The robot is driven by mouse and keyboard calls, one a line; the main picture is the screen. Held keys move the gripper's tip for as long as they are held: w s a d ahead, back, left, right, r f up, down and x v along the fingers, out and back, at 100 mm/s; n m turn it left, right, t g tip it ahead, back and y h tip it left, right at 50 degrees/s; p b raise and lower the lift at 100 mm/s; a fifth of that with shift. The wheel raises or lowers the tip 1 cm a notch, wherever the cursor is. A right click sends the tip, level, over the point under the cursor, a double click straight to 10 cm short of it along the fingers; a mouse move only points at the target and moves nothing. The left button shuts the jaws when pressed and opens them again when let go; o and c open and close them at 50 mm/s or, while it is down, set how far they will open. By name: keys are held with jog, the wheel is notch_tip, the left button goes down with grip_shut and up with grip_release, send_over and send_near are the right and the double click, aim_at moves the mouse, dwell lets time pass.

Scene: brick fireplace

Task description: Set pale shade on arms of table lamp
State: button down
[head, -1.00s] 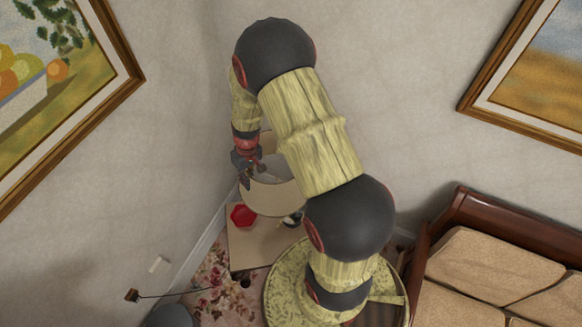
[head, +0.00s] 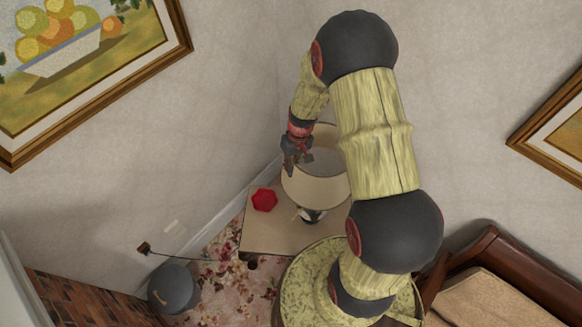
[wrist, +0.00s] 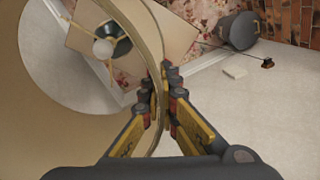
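The pale shade (head: 313,188) is a beige open drum, held in the air over the side table. My gripper (wrist: 163,95) is shut on the shade's rim, with one finger inside and one outside; it also shows in the head view (head: 297,160) at the shade's left edge. The table lamp (head: 312,216) stands on the table under the shade, mostly hidden in the head view. In the wrist view the lamp's white bulb (wrist: 103,48) and thin brass arms (wrist: 88,33) show through the shade's opening. I cannot tell whether the shade touches the arms.
The side table (head: 262,234) carries a red, many-sided object (head: 264,200) left of the lamp. A grey round container (head: 173,288) stands on the floor to the left. Walls meet behind the table. A wooden sofa (head: 490,262) is at right, and framed pictures (head: 90,95) hang above.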

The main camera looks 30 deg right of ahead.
notch_tip(320, 180, down, 16)
jog(key=b, duration=1.2)
jog(key=shift+r, duration=0.25)
jog(key=shift+b, duration=1.1)
dwell(3.0)
jog(key=shift+f+b, duration=0.7)
jog(key=shift+f, duration=0.2)
dwell(0.9)
